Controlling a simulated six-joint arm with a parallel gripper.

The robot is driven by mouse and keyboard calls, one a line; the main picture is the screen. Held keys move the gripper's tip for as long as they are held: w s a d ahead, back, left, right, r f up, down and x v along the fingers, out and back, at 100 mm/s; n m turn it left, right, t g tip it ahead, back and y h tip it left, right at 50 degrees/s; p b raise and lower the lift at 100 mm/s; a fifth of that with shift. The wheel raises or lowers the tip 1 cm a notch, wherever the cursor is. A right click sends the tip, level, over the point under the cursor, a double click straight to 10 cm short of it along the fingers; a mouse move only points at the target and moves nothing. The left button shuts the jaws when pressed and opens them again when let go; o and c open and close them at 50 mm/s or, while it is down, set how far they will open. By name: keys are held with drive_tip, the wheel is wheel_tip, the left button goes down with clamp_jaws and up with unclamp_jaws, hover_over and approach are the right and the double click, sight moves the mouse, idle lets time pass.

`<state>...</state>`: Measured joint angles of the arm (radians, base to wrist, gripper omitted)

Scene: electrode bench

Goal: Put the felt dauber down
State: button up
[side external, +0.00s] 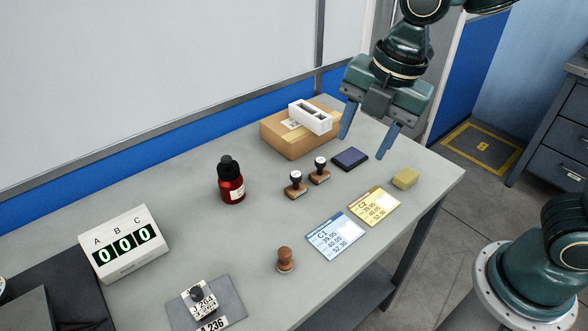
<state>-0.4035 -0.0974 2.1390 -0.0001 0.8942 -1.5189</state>
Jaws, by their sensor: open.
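A small brown knob-shaped piece (286,260), which looks like the felt dauber, stands upright on the grey table near its front edge. My gripper (364,147) is at the upper right, above the far right part of the table. Its two blue fingers are spread apart with nothing between them. It is well away from the brown piece. The underside of the brown piece is hidden, so I cannot see any felt.
A red bottle (231,185), cardboard box (285,145) and counter display (125,245) stand farther left.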

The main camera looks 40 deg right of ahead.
drive_tip(key=s+d+r+m+t, duration=0.1)
drive_tip(key=s+d+m, duration=0.5)
drive_tip(key=m, duration=0.5)
drive_tip(key=s+d+r+m+t+h, duration=0.1)
drive_tip(key=s+d+m+t, duration=0.1)
drive_tip(key=s+d+m, duration=0.4)
drive_tip(key=shift+d+r+m, duration=0.4)
drive_tip(key=shift+m, duration=2.1)
